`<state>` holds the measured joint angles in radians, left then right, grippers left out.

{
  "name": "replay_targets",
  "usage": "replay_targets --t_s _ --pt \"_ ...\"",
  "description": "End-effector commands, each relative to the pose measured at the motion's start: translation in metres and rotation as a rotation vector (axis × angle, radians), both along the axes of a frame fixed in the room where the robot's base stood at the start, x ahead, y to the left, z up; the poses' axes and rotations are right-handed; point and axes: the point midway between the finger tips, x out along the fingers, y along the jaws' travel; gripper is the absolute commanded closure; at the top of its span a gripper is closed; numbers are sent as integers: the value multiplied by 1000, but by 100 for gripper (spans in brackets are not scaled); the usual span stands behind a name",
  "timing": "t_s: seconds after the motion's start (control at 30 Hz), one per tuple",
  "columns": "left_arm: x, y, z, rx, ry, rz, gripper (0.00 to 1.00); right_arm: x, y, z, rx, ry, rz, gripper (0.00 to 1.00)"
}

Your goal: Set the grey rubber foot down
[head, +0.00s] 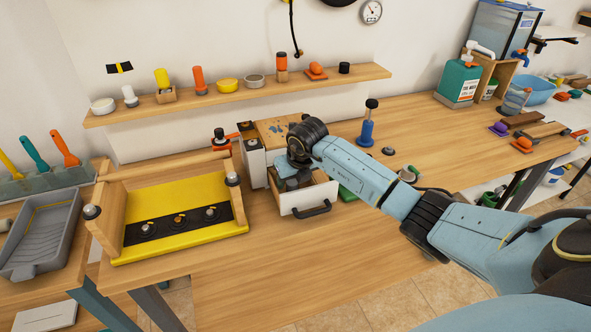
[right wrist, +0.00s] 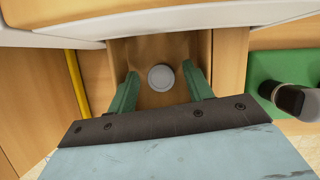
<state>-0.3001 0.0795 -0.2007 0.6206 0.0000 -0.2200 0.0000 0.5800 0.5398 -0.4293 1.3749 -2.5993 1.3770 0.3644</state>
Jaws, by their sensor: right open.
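The grey rubber foot (right wrist: 161,78) is a small round disc in the right wrist view. It appears to rest on the wooden floor of the open drawer (head: 308,199). My right gripper (right wrist: 160,71) is open, with one green finger on each side of the foot and a visible gap to both. In the head view my right gripper (head: 290,182) reaches down into the drawer, and the foot is hidden there. My left gripper is in neither view.
The drawer has a white front with a dark handle (head: 312,210). A yellow tray with a black strip (head: 180,220) stands at left. A blue stamp-like tool (head: 367,130) stands behind my arm. The bench front is clear.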

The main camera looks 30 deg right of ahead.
Motion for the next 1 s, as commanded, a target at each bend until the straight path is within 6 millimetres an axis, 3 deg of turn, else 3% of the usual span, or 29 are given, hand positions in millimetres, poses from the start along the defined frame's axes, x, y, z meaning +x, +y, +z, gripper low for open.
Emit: replay_targets --t_s 0.4,0.6,1.0 --pt "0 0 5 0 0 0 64 -30 2 74 -3 -4 1 49" --pt "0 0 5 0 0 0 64 -41 4 101 -2 -3 1 49" --pt "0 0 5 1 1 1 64 -45 4 109 -1 0 0 49"
